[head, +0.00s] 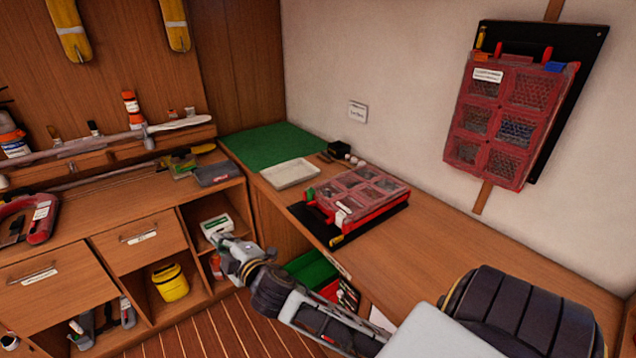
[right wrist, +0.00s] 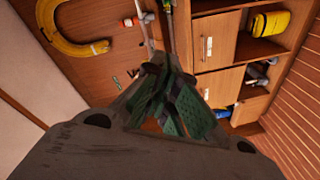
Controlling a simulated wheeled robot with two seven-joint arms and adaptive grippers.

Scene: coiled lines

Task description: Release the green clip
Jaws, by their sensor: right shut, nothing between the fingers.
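A red case with a clear compartmented lid (head: 362,192) lies on a black board on the wooden bench. A small green clip (head: 309,193) shows at the case's left corner, beside its red handle. I cannot tell whether it is fastened. A yellow clip (head: 337,241) is at the near corner. My right gripper (head: 218,238) is below and left of the case, in front of the shelf cabinet, apart from the clip. In the right wrist view its fingers (right wrist: 172,100) are closed together and empty. My left gripper is not in view.
A white tray (head: 290,173) and a green mat (head: 272,146) lie behind the case. Another red case (head: 512,120) hangs on the wall at right. Green and red bins (head: 312,270) are under the bench. The bench right of the case is clear.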

